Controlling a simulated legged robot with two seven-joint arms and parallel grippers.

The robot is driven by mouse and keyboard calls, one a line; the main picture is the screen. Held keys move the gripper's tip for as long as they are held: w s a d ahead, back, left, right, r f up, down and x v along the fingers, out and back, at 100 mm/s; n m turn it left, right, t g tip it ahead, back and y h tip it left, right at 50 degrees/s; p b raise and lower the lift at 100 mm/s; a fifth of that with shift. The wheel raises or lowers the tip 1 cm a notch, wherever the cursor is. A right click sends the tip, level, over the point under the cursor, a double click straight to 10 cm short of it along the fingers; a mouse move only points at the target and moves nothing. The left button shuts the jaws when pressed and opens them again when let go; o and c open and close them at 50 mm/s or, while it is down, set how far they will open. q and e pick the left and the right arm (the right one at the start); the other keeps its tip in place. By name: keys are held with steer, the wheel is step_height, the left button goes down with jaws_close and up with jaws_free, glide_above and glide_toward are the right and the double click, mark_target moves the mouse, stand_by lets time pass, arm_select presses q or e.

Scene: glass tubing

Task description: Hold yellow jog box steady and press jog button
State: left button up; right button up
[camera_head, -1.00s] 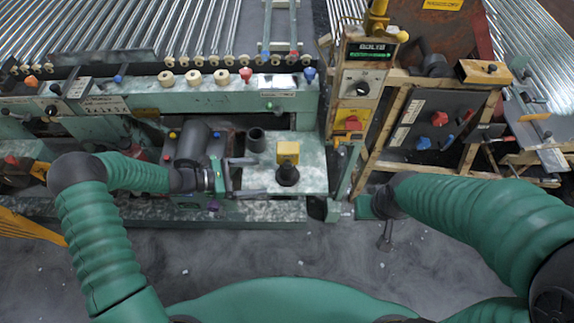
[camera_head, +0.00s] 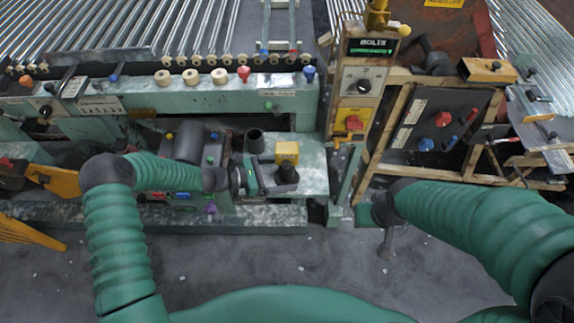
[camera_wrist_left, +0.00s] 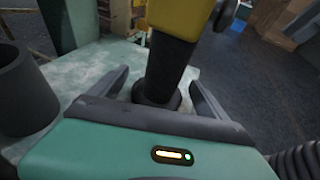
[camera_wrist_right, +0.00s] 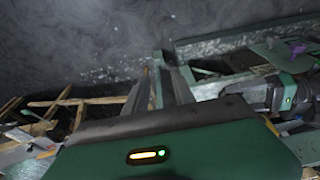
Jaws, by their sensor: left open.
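The yellow jog box (camera_head: 287,152) stands on a black stem (camera_head: 288,174) at the right end of the green machine's ledge. In the left wrist view, the box (camera_wrist_left: 186,18) is cut off by the top edge, with a dark rounded part (camera_wrist_left: 226,12) beside it. I cannot tell which part is the jog button. My left gripper (camera_head: 277,179) is open, its fingers on either side of the stem below the box. My right gripper (camera_head: 386,245) hangs over the floor, away from the box. Its fingers (camera_wrist_right: 158,75) look close together and hold nothing visible.
A dark cup (camera_head: 254,141) stands just left of the box. A control column with a red switch (camera_head: 353,123) rises to the right. A wooden frame (camera_head: 430,175) with a dark panel stands farther right. The grey floor (camera_head: 300,262) in front is clear.

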arm_select(q)
steer(key=shift+c, duration=0.5)
steer(key=c, duration=1.4)
arm_select(e)
steer(key=shift+c, duration=0.3)
jaws_close()
